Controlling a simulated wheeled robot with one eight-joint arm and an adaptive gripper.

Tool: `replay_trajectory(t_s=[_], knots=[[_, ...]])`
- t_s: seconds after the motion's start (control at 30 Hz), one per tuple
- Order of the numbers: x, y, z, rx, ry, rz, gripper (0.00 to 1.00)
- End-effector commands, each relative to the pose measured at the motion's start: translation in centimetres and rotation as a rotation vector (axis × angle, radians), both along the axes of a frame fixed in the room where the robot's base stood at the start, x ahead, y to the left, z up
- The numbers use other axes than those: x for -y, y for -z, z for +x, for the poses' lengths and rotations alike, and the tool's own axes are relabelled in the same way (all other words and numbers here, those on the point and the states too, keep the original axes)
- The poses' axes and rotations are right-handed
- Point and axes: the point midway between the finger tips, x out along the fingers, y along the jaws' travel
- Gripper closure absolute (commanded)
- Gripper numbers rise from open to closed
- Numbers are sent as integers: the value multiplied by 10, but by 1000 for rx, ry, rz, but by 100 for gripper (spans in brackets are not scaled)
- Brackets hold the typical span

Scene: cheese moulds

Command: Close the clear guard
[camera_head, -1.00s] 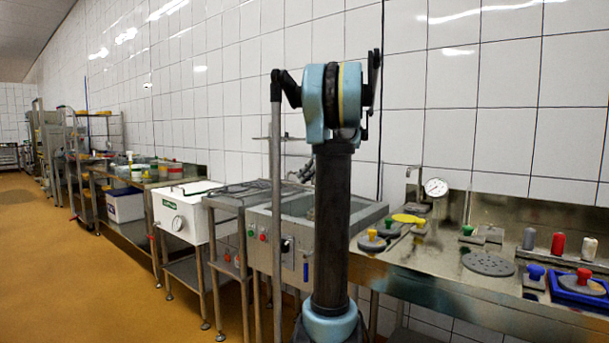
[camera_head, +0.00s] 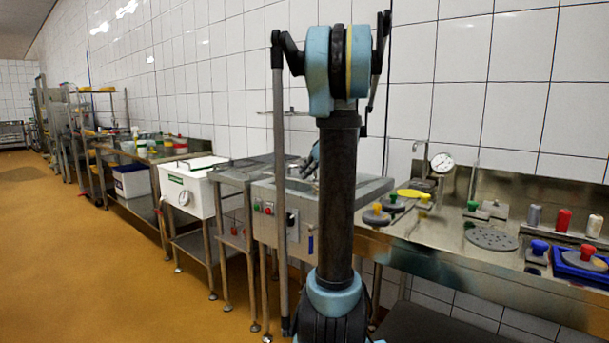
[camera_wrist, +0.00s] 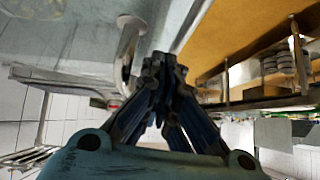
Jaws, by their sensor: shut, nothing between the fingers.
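I cannot pick out the clear guard with certainty in either view. The steel machine (camera_head: 265,223) with a basin top and red and green buttons stands behind my arm in the head view. My gripper (camera_wrist: 167,62) is shut and empty in the wrist view. Its closed fingers are beside a curved metal bar (camera_wrist: 130,42) on a grey surface (camera_wrist: 70,38); I cannot tell whether they touch.
A steel counter (camera_head: 420,245) to the right holds knobbed lids, a perforated grey disc (camera_head: 491,238), a blue tray (camera_head: 580,270) and a dial gauge (camera_head: 442,162). A white box (camera_head: 190,187) on a stand is left of the machine. The orange floor (camera_head: 90,270) at left is clear.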

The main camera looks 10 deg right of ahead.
Motion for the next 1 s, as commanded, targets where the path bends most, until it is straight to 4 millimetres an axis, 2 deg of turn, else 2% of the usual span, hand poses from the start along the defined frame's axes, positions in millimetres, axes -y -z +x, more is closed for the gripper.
replay_trajectory(t_s=[0.27, 0.6, 0.83, 0.87, 0.97, 1.0], knots=[[-2, -38, 3, -1, -6, -1, 100], [31, -84, -32, -1, -5, 0, 100], [44, -102, -45, -2, -7, 0, 100], [44, -103, -46, -2, -7, 0, 96], [45, -108, -45, -11, -9, -13, 73], [44, -112, -43, -23, -12, -29, 69]])
